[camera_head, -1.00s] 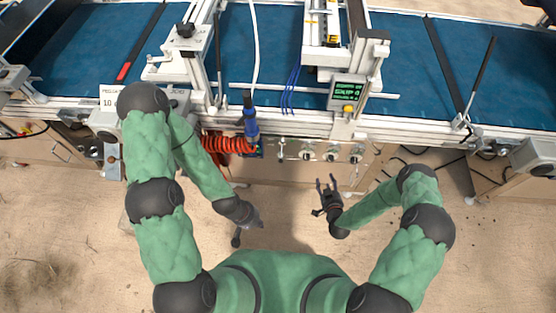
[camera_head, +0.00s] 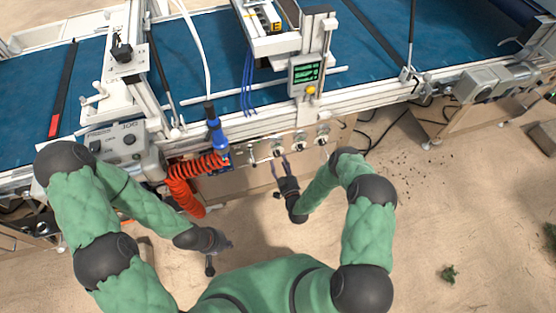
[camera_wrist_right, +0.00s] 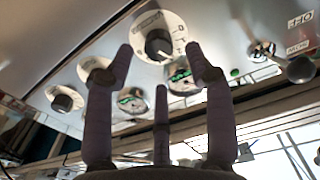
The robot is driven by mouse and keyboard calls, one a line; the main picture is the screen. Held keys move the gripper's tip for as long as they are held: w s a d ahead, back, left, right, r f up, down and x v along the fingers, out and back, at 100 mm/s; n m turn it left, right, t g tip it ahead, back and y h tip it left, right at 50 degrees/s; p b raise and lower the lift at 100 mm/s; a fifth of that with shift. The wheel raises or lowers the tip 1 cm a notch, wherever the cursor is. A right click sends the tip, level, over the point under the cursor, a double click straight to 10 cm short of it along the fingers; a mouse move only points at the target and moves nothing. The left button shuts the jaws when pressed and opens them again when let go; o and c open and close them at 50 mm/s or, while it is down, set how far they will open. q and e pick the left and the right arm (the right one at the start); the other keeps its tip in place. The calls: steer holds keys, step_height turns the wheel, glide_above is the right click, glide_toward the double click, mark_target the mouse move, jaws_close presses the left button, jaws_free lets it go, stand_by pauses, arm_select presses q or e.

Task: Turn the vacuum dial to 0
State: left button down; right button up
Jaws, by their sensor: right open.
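In the right wrist view a black round knob (camera_wrist_right: 158,45) sits on a white scale plate on the grey panel; its label is too blurred to read, so I cannot tell for sure that it is the vacuum dial. My right gripper (camera_wrist_right: 160,62) is open and empty, its fingers below and to either side of the knob, apparently not touching it. In the head view the right gripper (camera_head: 280,163) is just in front of the row of panel controls (camera_head: 300,141). My left gripper (camera_head: 211,264) hangs low, far from the panel; its jaws are unclear.
Another black knob (camera_wrist_right: 62,103) and two green-marked gauges (camera_wrist_right: 131,100) share the panel. A silver lever (camera_wrist_right: 299,69) stands by an OFF label. An orange coiled hose (camera_head: 188,185) hangs left of the panel. A green display (camera_head: 306,73) is above.

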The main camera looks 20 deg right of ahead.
mark_target(278, 156)
steer(key=shift+w+b, duration=0.4)
steer(key=shift+w, duration=1.25)
